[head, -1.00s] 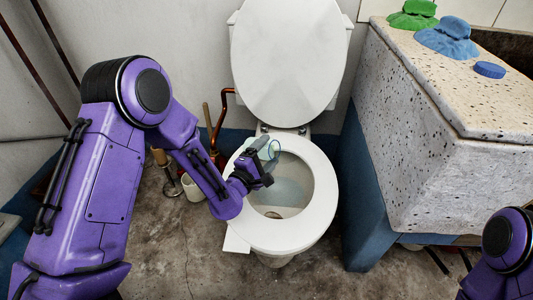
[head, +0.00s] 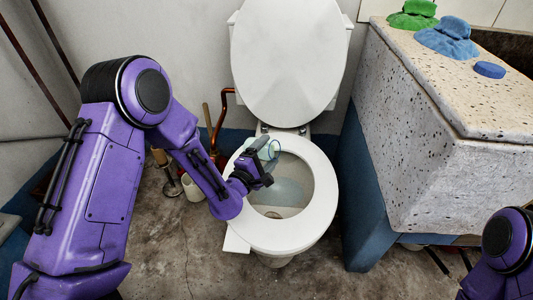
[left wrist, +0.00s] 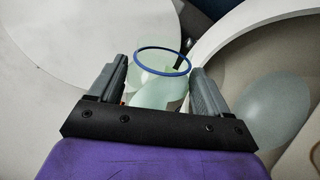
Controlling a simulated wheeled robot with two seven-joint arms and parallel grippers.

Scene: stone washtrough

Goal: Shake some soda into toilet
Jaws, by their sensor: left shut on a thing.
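The white toilet (head: 325,195) stands in the middle of the head view with its lid (head: 287,62) up and its seat ring down around the open bowl. My left gripper (head: 268,158) is over the left rear part of the seat, by the bowl opening. It is shut on a pale green, see-through container (head: 264,146). In the left wrist view the container (left wrist: 160,92) sits between the two fingers and shows a round blue rim (left wrist: 162,49). I cannot make out soda inside it. My right gripper is out of view; only part of that arm shows.
A speckled stone washtrough (head: 440,130) stands to the right, with a blue cloth (head: 446,38), a green cloth (head: 412,15) and a blue disc (head: 489,69) on top. A white cup-like holder (head: 193,188) and a copper pipe (head: 219,118) are left of the toilet.

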